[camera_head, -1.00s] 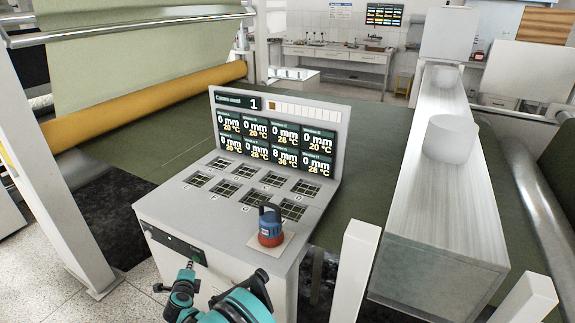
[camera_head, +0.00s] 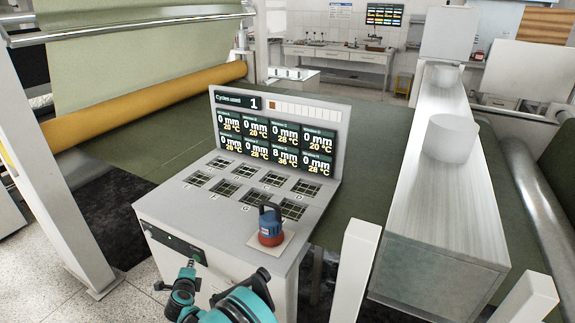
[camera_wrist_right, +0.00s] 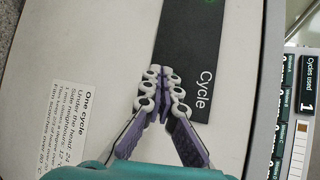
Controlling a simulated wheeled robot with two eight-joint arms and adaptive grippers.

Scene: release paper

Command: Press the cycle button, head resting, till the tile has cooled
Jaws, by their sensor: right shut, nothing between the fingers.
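The red and blue head (camera_head: 270,224) rests upright on a pale pad (camera_head: 284,241) on the console. The screen (camera_head: 276,138) shows several windows; one reads 8 mm, 36 °C, the others 0 mm. My left gripper is out of view.
Square grids (camera_head: 244,171) cover the console top. A label headed "One cycle" (camera_wrist_right: 75,125) lies beside the strip. White posts (camera_head: 355,270) and a long metal beam (camera_head: 440,200) stand right. An orange roller (camera_head: 150,100) lies behind left. Open floor shows at lower left.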

